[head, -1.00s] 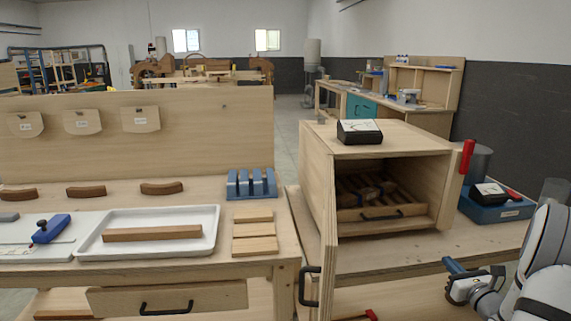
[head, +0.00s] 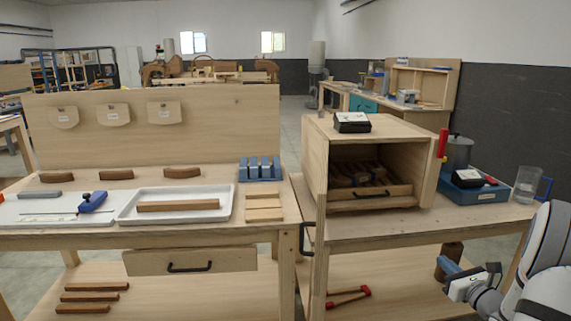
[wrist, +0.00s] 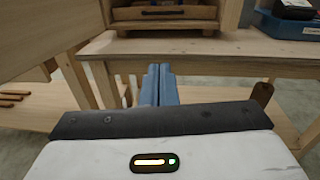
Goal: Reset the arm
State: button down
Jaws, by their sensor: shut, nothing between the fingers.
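My gripper (head: 449,269) is at the lower right of the head view, in front of the right-hand bench and below its top. In the wrist view its two blue fingers (wrist: 158,84) lie side by side, closed together with nothing between them. They point toward the bench's front edge and touch nothing that I can see. My white and grey arm fills the lower right corner of the head view.
An open wooden cabinet (head: 430,184) stands on the right bench (head: 370,225), its door (head: 321,240) swung toward me. A blue box (head: 455,190) and glass jug (head: 526,185) are beside it. The left bench (head: 200,237) holds a white tray (head: 131,213). Floor shows below.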

jog(key=s+a+r+n+g+y+p, duration=0.1)
jog(key=s+a+r+n+g+y, duration=0.25)
jog(key=a, duration=0.55)
jog(key=s+a+r+n+g+y+p, duration=0.1)
jog(key=s+a+r+n+g, duration=0.2)
jog(key=a+n, duration=0.45)
jog(key=s+a+r+n+g+y+p, duration=0.2)
jog(key=s+a+n+g, duration=0.15)
jog(key=a, duration=0.55)
jog(key=s+a+r+n+g+h+p, duration=0.1)
jog(key=s+a+n+g+h+p, duration=0.15)
jog(key=s+a+n+g, duration=0.5)
jog(key=s+d+r+n+t+h+p, duration=0.1)
jog(key=s+d+r+n+t+h, duration=0.2)
jog(key=s+n, duration=0.8)
jog(key=d+h, duration=0.2)
jog(key=h, duration=0.2)
jog(key=shift+r+h+p, duration=0.2)
jog(key=shift+h+p, duration=0.1)
jog(key=shift+p, duration=0.05)
jog(key=shift+w, duration=0.1)
